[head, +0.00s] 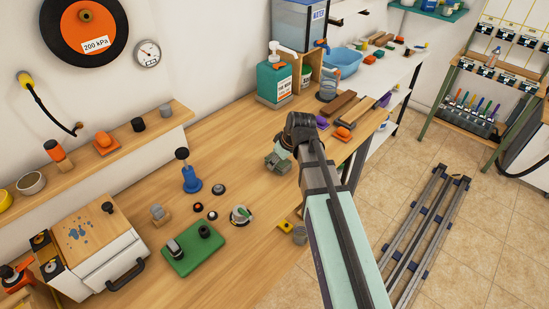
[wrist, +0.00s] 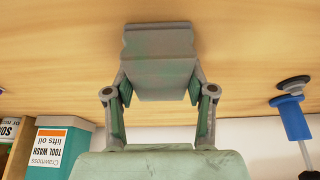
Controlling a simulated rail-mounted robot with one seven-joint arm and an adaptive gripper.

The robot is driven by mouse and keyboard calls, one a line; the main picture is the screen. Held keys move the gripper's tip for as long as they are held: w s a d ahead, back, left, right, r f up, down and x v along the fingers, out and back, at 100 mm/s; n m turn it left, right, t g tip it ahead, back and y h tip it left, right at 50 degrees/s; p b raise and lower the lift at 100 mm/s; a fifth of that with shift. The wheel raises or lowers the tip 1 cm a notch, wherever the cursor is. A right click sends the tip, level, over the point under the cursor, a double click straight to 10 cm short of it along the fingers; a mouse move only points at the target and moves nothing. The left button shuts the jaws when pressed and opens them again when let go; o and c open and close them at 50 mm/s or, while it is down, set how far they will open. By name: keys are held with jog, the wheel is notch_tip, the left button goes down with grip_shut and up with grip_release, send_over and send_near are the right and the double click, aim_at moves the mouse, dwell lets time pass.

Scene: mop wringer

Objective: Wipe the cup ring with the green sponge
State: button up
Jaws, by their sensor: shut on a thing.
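My gripper (head: 280,158) is over the wooden bench, past the middle of its length. In the wrist view my gripper (wrist: 160,95) is shut on a grey-green block (wrist: 158,62), with a finger on each side. The block's upper face has a faint green tint; I cannot tell for sure that it is the green sponge. The block is close to the wooden bench top (wrist: 60,50); whether it touches is unclear. I cannot make out a cup ring in either view.
A teal tool wash jug (head: 274,80) stands at the back. A blue plunger-like tool (head: 190,178), small discs and a green mat (head: 192,255) lie left of my gripper. A white box with blue spots (head: 95,235) stands at the left. Wooden blocks (head: 338,103) lie to the right.

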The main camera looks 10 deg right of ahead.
aim_at(287, 173)
jog(key=shift+s+d, duration=0.9)
jog(key=shift+s, duration=0.25)
jog(key=shift+s+d, duration=0.85)
jog(key=shift+s, duration=0.3)
notch_tip(287, 173, up, 7)
jog(key=p, duration=0.5)
jog(key=shift+f, duration=0.1)
